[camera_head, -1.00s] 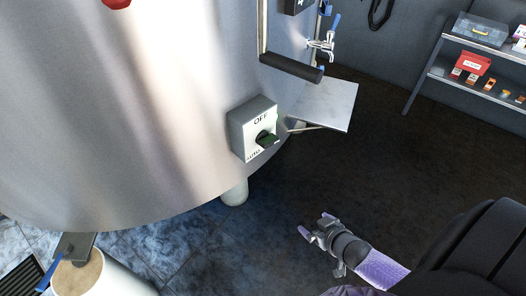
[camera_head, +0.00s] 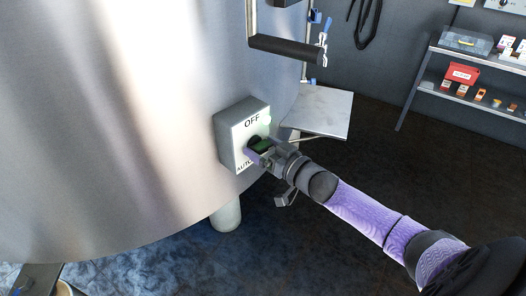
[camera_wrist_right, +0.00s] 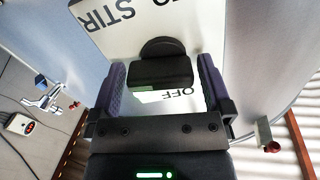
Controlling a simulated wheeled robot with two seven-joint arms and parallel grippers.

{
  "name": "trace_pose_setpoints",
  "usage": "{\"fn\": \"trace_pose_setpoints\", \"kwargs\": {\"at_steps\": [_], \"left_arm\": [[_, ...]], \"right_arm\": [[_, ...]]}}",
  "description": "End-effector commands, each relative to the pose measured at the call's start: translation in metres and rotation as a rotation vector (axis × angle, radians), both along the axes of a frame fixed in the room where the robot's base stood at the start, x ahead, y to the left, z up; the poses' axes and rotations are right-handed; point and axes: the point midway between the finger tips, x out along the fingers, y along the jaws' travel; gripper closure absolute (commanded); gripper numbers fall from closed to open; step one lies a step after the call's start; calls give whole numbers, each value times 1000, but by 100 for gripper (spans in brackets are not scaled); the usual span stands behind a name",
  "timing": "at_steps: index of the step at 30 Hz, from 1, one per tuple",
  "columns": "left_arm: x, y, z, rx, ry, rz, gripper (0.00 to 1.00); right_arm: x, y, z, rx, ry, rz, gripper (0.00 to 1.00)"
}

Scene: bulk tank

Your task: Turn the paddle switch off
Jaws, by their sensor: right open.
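The paddle switch is a grey box (camera_head: 230,128) on the side of the steel tank, with OFF printed above and AUTO below. Its dark paddle (camera_wrist_right: 160,72) sits on a round black base in the right wrist view, and my right gripper partly hides it in the head view. My right gripper (camera_head: 257,150) is at the switch face, its open purple fingers (camera_wrist_right: 160,90) one on each side of the paddle. I cannot tell whether the fingers touch it. My left gripper is not in view.
The steel tank (camera_head: 100,110) fills the left. A black bar handle (camera_head: 285,50) and a metal shelf plate (camera_head: 318,113) are just above and right of the switch. A shelf rack (camera_head: 430,85) with boxes stands at the back right. The dark floor between is clear.

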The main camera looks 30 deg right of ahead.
Motion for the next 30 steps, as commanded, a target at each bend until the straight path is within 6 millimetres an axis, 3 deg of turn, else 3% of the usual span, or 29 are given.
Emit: {"fn": "trace_pose_setpoints", "kwargs": {"at_steps": [8, 19, 30], "left_arm": [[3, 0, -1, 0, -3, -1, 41], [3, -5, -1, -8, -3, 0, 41], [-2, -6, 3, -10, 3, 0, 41]], "right_arm": [[2, 0, 0, 0, 0, 0, 0], [2, 0, 0, -1, 1, 0, 77], [1, 0, 1, -78, -16, -1, 77]]}}
